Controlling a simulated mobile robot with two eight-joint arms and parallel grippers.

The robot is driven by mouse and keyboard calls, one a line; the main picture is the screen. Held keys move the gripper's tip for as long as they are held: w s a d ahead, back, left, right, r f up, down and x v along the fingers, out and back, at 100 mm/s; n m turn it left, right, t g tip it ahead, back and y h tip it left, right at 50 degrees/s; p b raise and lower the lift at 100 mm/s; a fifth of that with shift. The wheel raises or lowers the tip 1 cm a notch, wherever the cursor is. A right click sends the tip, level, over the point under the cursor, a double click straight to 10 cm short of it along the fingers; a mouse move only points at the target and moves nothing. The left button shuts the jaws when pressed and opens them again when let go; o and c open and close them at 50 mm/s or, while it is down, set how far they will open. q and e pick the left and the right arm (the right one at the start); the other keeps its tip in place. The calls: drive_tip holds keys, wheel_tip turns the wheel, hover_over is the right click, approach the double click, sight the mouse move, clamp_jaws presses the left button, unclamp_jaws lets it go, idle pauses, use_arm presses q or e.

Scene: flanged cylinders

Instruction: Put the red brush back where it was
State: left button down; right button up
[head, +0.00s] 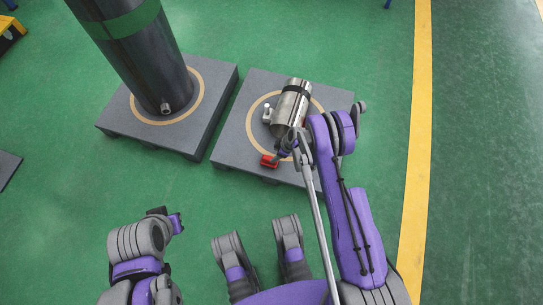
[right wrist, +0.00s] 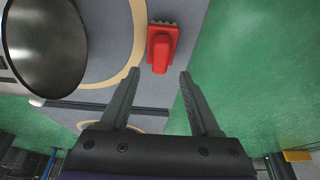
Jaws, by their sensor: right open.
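The red brush (head: 269,161) lies on the near edge area of the right grey plate (head: 335,98), just outside the tan ring. In the right wrist view, the brush (right wrist: 162,45) has its bristled end toward the top and its narrow handle toward me. My right gripper (head: 281,155) is right by the brush, partly hidden by its own arm. In the right wrist view, its fingers (right wrist: 160,76) are spread and empty, with the handle end lined up between the tips. My left gripper (head: 172,219) is low at the left, far from the brush; its jaws are unclear.
A tall dark cylinder (head: 135,55) stands on the left plate (head: 218,92). Green floor is free in front.

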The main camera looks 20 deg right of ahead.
drive_tip(key=s+r+m+h, duration=0.1)
drive_tip(key=s+r+m, duration=0.25)
drive_tip(key=r, duration=1.25)
drive_tip(key=s+r+m+h, duration=0.15)
drive_tip(key=s+r, duration=0.25)
drive_tip(key=r, duration=1.2)
use_arm(q)
drive_tip(key=shift+s+r+p, duration=0.1)
drive_tip(key=shift+r+p, duration=0.3)
drive_tip(key=shift+r, duration=0.1)
use_arm(e)
drive_tip(key=s+r+m+t, duration=0.1)
drive_tip(key=s+r+m, duration=0.2)
drive_tip(key=s, duration=0.6)
drive_tip(key=s+r+m+t+h, duration=0.1)
drive_tip(key=s+r+m, duration=0.2)
drive_tip(key=s+r, duration=0.3)
drive_tip(key=s, duration=0.4)
drive_tip(key=shift+d, duration=0.3)
use_arm(q)
wheel_tip(320, 180, up, 27)
drive_tip(key=w+t+p, duration=0.1)
drive_tip(key=p, duration=2.3)
drive_tip(key=shift+r, duration=0.15)
use_arm(e)
wheel_tip(320, 180, up, 27)
drive_tip(key=w+t, duration=0.1)
drive_tip(key=shift+w, duration=0.15)
